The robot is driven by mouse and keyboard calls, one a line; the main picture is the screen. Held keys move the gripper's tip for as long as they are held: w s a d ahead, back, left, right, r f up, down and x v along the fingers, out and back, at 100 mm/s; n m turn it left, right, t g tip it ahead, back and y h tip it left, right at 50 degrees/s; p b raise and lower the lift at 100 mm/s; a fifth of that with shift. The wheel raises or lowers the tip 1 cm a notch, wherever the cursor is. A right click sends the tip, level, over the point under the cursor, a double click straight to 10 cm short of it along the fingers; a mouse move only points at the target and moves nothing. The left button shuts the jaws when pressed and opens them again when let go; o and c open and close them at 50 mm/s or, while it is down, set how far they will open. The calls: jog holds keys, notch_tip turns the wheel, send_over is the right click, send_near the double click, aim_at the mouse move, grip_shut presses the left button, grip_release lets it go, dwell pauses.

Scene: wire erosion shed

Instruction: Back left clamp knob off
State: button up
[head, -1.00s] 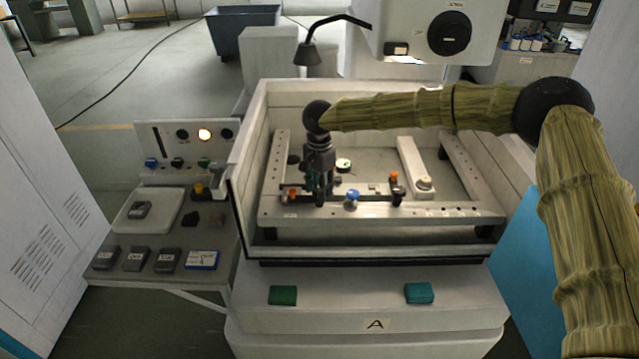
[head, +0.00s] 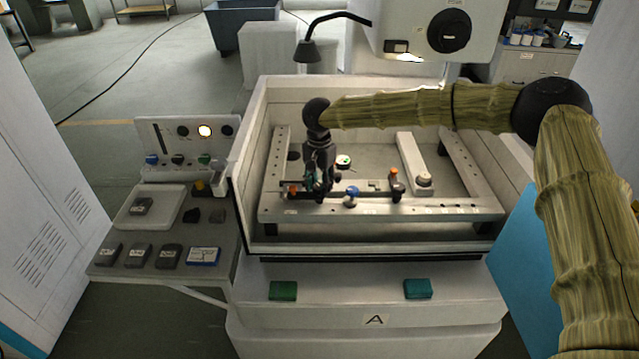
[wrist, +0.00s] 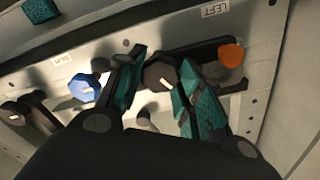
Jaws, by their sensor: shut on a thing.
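The left clamp is a dark bar on the pale front rail, under the LEFT label (wrist: 215,8) in the wrist view. An orange cap (wrist: 231,55) sits at one end of it. Its dark faceted knob (wrist: 160,72) has a pale mark on top. My gripper (wrist: 158,85) has its teal-padded fingers on either side of this knob and is shut on it. In the head view my gripper (head: 320,190) points down at the left part of the front rail and hides the knob.
A blue knob (head: 352,191) stands on the rail just right of my gripper. Another clamp with an orange cap (head: 393,173) stands farther right. The tank's pale walls (head: 247,165) surround the frame. A control panel (head: 190,140) with a lit lamp and a side shelf are at left.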

jog(key=o, duration=1)
jog(key=shift+o, duration=0.2)
notch_tip(320, 180, up, 12)
